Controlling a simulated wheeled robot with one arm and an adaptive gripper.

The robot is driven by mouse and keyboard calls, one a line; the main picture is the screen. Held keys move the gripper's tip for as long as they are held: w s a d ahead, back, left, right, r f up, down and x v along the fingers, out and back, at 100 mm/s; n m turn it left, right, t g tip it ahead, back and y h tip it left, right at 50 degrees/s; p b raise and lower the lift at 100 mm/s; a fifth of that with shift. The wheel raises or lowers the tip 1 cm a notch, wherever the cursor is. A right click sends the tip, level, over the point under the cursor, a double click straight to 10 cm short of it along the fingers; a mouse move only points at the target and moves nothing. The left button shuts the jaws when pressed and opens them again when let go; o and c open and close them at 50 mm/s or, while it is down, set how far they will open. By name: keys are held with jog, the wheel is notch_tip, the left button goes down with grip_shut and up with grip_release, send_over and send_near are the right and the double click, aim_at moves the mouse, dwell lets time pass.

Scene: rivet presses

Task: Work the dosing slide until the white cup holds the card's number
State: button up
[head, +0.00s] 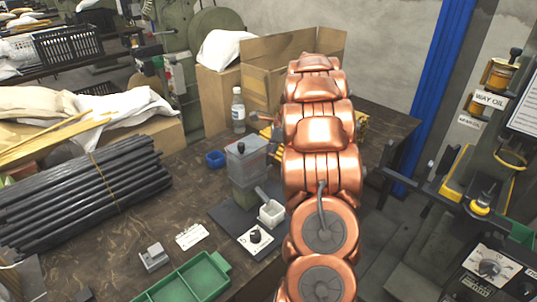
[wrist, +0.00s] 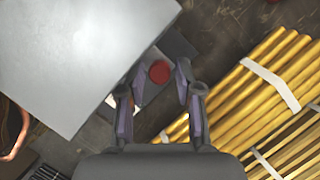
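The dispenser (head: 246,168) stands on a dark base plate, with a grey spout on its front side. The white cup (head: 271,213) stands below the spout; its contents are too small to tell. A large pale grey surface (wrist: 80,55) fills the wrist view's upper left.
Yellow rods (wrist: 265,85) lie right in the wrist view. A blue box (head: 215,159), bottle (head: 238,110), green tray (head: 185,282), grey block (head: 153,257) and black rods (head: 85,195) share the bench. My copper arm hides its right part.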

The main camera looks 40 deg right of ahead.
grip_shut()
dwell(0.6)
